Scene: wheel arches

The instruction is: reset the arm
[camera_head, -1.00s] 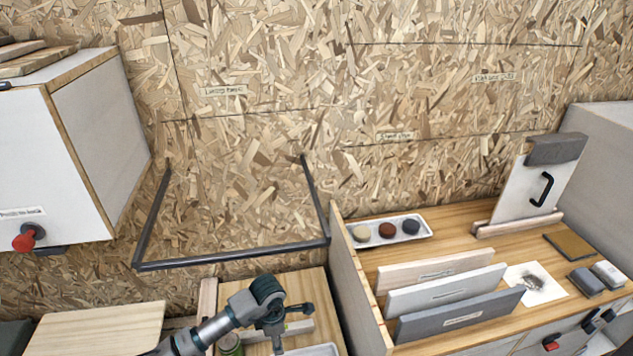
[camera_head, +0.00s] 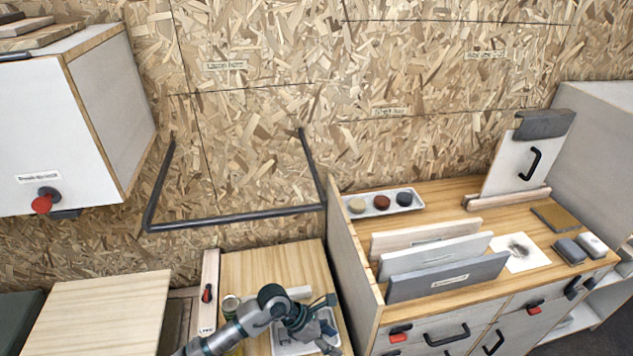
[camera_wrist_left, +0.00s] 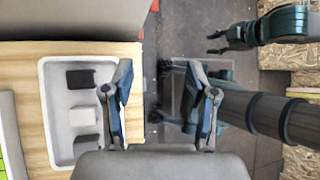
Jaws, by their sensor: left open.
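My left gripper (camera_head: 318,328) is low in the head view, over a white tray (camera_head: 284,349) on the wooden bench. In the left wrist view my left gripper (camera_wrist_left: 160,88) has its two fingers wide apart with nothing between them. My right gripper (camera_wrist_left: 214,43) shows at the upper right of the left wrist view, over the floor, fingers apart and empty. It is not in the head view.
A can (camera_head: 230,305) stands close beside my left arm. A divided workbench (camera_head: 440,205) with upright boards (camera_head: 435,260) is to the right. A white cabinet (camera_head: 60,120) hangs at left. A dark bar frame (camera_head: 235,217) juts from the wall above the bench (camera_head: 270,264).

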